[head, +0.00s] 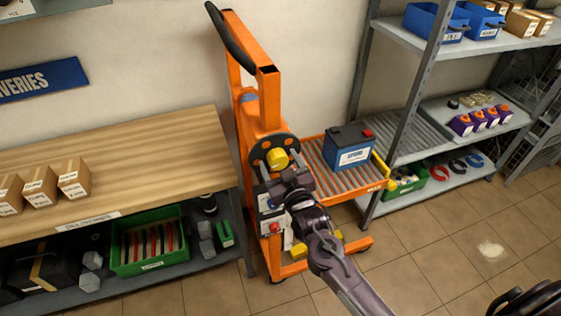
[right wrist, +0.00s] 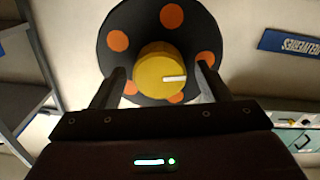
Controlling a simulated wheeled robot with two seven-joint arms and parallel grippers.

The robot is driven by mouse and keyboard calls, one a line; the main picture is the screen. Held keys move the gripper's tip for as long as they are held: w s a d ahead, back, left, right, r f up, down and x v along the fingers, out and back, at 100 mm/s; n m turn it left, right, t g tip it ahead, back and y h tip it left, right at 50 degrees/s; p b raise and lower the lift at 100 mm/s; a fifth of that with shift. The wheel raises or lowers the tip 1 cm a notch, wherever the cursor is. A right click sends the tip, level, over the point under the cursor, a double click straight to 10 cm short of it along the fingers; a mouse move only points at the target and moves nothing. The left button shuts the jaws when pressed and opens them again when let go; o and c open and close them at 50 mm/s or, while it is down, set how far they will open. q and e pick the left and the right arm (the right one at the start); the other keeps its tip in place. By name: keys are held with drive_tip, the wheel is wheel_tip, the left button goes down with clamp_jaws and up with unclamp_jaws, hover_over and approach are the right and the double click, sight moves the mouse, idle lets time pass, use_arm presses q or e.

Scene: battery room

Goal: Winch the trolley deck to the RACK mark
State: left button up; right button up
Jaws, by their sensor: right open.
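The orange trolley (head: 262,105) stands between the wooden bench and the grey shelving. Its roller deck (head: 318,150) carries a blue battery with a dark top (head: 348,150). On the mast is a dark winch wheel with orange spots and a yellow knob (head: 277,158). In the right wrist view the yellow knob (right wrist: 162,72) lies between the fingertips of my right gripper (right wrist: 162,78), in front of the dark disc (right wrist: 140,25). The fingers are apart, with a gap on each side of the knob. In the head view my right gripper (head: 272,180) is at the wheel. The RACK mark cannot be made out. My left gripper is not in view.
The bench (head: 130,165) at left holds cardboard boxes (head: 40,185), with a green crate (head: 150,268) below. Grey shelving (head: 480,130) stands close by the deck's far end, with a roller shelf (head: 405,135) near deck height.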

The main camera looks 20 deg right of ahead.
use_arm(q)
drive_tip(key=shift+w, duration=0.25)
use_arm(e)
drive_tip(key=c, duration=1)
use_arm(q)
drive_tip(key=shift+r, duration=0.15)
use_arm(e)
drive_tip(key=m, duration=0.3)
drive_tip(key=shift+m, duration=0.4)
drive_tip(key=o, duration=1)
drive_tip(key=shift+s+d+f, duration=0.1)
drive_tip(key=shift+s+f, duration=0.05)
drive_tip(key=shift+s, duration=0.3)
use_arm(q)
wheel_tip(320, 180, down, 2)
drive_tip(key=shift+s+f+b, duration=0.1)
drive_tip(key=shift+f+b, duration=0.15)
drive_tip(key=shift+b, duration=0.85)
use_arm(e)
drive_tip(key=s, duration=0.7)
drive_tip(key=shift+d, duration=0.1)
